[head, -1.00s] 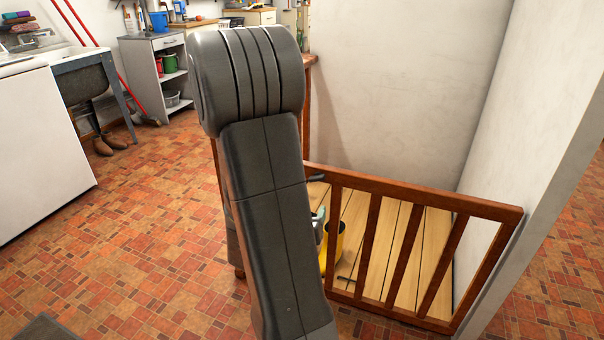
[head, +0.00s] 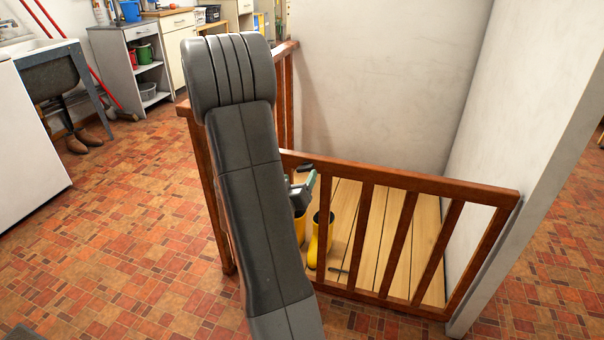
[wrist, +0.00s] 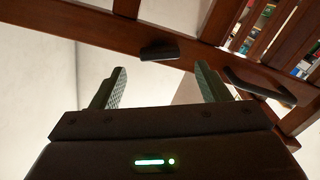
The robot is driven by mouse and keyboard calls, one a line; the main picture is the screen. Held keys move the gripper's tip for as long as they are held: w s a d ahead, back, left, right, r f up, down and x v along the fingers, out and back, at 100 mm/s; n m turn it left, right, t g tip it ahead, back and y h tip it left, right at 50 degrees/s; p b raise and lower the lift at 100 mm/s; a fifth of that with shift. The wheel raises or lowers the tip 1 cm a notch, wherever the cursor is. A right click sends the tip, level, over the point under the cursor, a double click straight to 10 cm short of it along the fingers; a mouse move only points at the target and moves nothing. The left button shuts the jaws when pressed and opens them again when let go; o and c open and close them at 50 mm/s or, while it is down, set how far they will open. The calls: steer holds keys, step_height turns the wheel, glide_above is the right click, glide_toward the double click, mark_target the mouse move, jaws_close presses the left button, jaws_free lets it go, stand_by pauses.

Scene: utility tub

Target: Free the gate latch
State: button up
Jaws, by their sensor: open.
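The brown wooden gate (head: 408,178) with slanting-looking bars stands at the right in the head view. In the wrist view, a wooden rail (wrist: 105,30) crosses above my gripper (wrist: 160,70). A small dark block (wrist: 160,50), which may be the latch, sits on this rail just beyond the gap between my fingertips. A longer dark bar or handle (wrist: 260,88) lies to its right, past the right finger. My gripper is open and empty, apart from both dark parts. In the head view its end (head: 303,188) shows near the gate's top rail, partly hidden by my arm.
Yellow boots (head: 320,240) stand on the pale plank floor (head: 375,235) behind the gate. White walls (head: 380,80) enclose that space. A wooden post (head: 208,190) stands left of my arm. The tiled floor (head: 120,240) at left is clear.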

mark_target(304, 169)
steer(key=shift+x, duration=2.15)
steer(key=shift+c, duration=0.4)
steer(key=c, duration=0.9)
steer(key=m+b, duration=0.2)
steer(key=b, duration=0.1)
steer(key=shift+f, duration=0.25)
steer(key=shift+d+r+m+b, duration=0.1)
steer(key=shift+r+m+b, duration=0.15)
steer(key=shift+m+b, duration=0.95)
steer(key=shift+p, duration=0.3)
steer(key=o, duration=1)
steer(key=shift+s, duration=0.1)
